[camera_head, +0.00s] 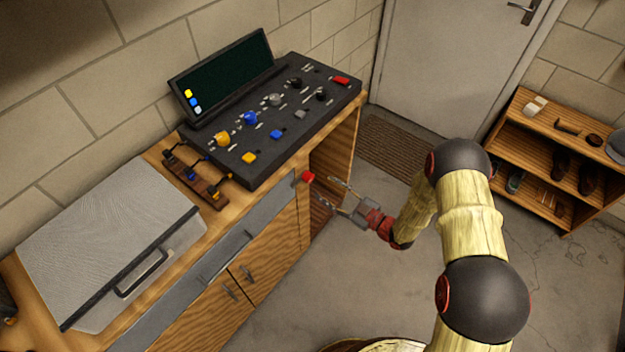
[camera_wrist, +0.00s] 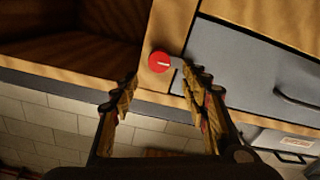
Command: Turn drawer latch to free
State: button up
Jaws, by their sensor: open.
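The drawer latch is a red round knob (camera_wrist: 160,62) with a pale line on its face and a small grey tab on its side toward the drawer. It is mounted on the wooden cabinet post beside the grey drawer front (camera_wrist: 235,75). In the head view the red knob (camera_head: 308,176) sits at the drawer's right end. My gripper (camera_head: 334,191) is open and empty, a short way to the right of the knob. In the wrist view my gripper's fingertips (camera_wrist: 162,90) stand either side of the view's middle, with the knob beyond and between them, apart from both.
A dark control panel (camera_head: 330,95) with knobs and a screen stands on the bench above. A grey lidded case (camera_head: 110,240) is at left. An open cabinet recess (camera_wrist: 75,55) lies beside the post. A shoe shelf (camera_head: 545,150) stands far right; the floor between is clear.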

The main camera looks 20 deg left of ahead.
aim_at(311, 178)
jog(key=b+x, duration=0.1)
jog(key=x, duration=0.6)
jog(key=shift+c, duration=0.6)
jog(key=c, duration=1)
